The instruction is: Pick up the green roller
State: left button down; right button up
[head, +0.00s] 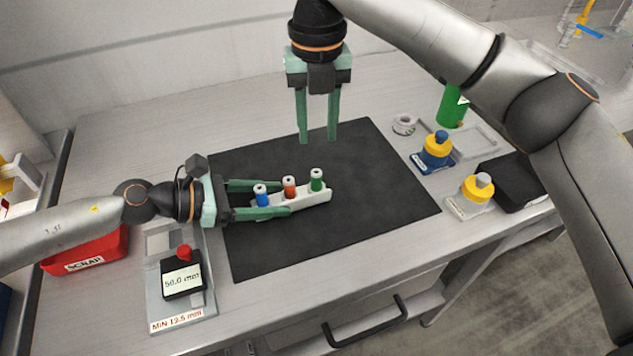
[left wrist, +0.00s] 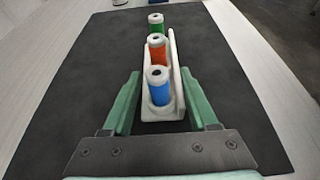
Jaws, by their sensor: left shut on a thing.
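The green roller (head: 317,181) stands upright at the far right end of a white rack (head: 318,196), with an orange roller (head: 290,188) in the middle and a blue roller (head: 261,196) at the near left end. In the left wrist view the green roller (left wrist: 156,23) is the farthest of the three. My left gripper (head: 284,198) is shut on the rack, its fingers on either side of the blue roller's end. My right gripper (head: 318,141) is open and empty, pointing down over the mat, above and behind the green roller.
The rack is over a dark mat (head: 385,190), mostly clear. At right are blue-and-yellow (head: 437,150) and yellow-topped (head: 477,188) items, a green container (head: 452,106) and a black box (head: 512,180).

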aim_at(317, 172)
jog(key=f, duration=1)
jog(key=shift+s+a+f, duration=0.1)
jog(key=shift+s+f, duration=0.1)
jog(key=shift+f, duration=0.05)
jog(key=shift+c, duration=0.2)
grip_shut()
jog(key=shift+r, duration=0.1)
